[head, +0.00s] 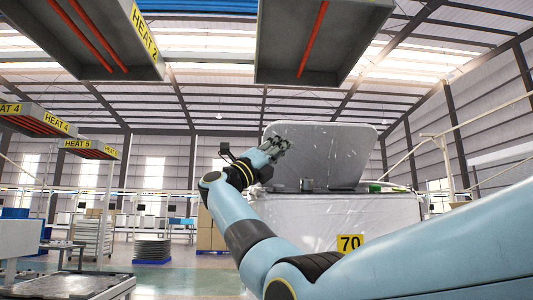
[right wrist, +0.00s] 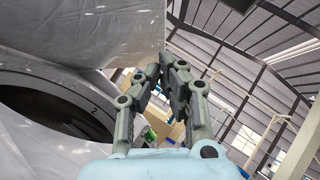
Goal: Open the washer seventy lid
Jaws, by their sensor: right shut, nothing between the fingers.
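The washer (head: 385,212) is a white, plastic-wrapped machine with a yellow "70" label (head: 349,243) on its front. Its grey-white lid (head: 335,155) stands raised, tilted up from the top. The right wrist view shows a dark round opening (right wrist: 45,108) in the washer, below the pale wrapped lid (right wrist: 100,30). My right gripper (head: 280,145) is at the left part of the lid, in front of it; I cannot tell whether it touches. In the right wrist view its fingers (right wrist: 168,62) are closed together and empty. My left gripper is not in view.
Heater panels (head: 325,45) hang overhead, with another marked HEAT 2 (head: 95,40). A metal table (head: 65,286) stands at the lower left. Cardboard boxes (head: 210,232) and a round stack (head: 153,250) stand behind. Green floor is open at the left.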

